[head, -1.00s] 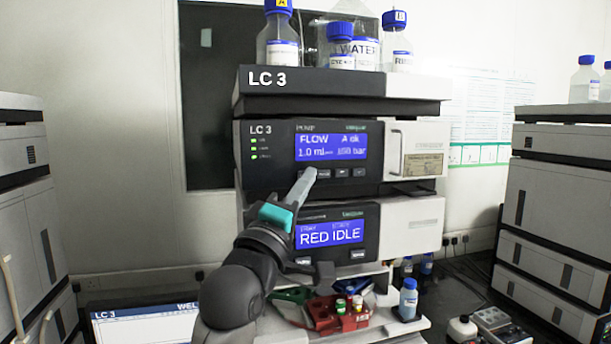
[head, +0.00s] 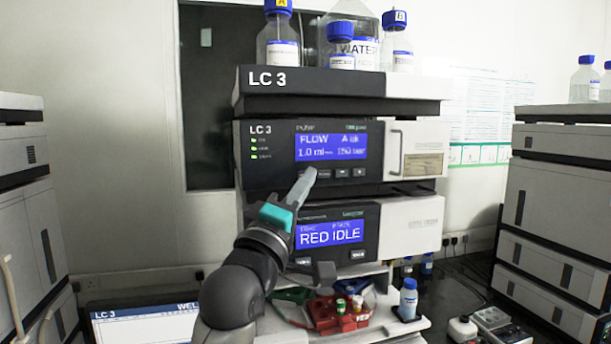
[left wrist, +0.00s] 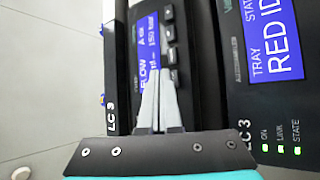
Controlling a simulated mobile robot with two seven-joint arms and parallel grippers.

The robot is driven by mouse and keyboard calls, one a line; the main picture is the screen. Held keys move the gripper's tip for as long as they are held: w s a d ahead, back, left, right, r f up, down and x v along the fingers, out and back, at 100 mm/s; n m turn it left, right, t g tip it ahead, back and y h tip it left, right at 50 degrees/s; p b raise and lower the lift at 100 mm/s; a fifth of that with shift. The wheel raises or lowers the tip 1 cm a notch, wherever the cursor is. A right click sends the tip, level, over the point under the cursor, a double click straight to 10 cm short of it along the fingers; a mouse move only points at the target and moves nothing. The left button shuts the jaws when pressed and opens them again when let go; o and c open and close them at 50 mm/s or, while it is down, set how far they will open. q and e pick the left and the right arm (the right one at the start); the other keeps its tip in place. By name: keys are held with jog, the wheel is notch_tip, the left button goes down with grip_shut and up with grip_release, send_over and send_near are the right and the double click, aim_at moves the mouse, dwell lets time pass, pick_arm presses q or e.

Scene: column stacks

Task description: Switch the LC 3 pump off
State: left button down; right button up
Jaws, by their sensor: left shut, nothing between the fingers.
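The LC 3 pump (head: 266,172) is the dark-fronted module in the middle of the central stack. Its blue display (head: 331,147) reads FLOW, 1.0 ml and 150 bar, and green lights show at its left. A row of small buttons (head: 342,173) sits under the display. My left gripper (head: 308,175) is shut and empty, its tips at the left end of that row, covering the leftmost button. In the left wrist view the closed fingers (left wrist: 157,85) point at the pump's front beside the display. I cannot tell whether they touch. My right gripper is not in view.
Below the pump is a module showing RED IDLE (head: 330,235). Bottles, including a WATER bottle (head: 355,47), stand on top of the stack. A red rack (head: 335,315) with vials and a blue bottle (head: 408,299) stand below. Other stacks flank it left and right.

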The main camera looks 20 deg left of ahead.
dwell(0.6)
pick_arm(q)
jog(key=shift+w+a, duration=0.25)
jog(key=shift+w, duration=0.1)
jog(key=shift+w+a+p, duration=0.2)
jog(key=shift+w+p, duration=0.15)
dwell(0.6)
jog(key=shift+s+d, duration=0.1)
jog(key=shift+s, duration=0.05)
jog(key=shift+s+d+p, duration=0.35)
jog(key=shift+s, duration=0.2)
dwell(0.3)
jog(key=s+d, duration=0.1)
jog(key=s+d+p, duration=0.1)
jog(key=s, duration=0.2)
jog(key=shift+s+d, duration=0.1)
jog(key=shift+d, duration=0.3)
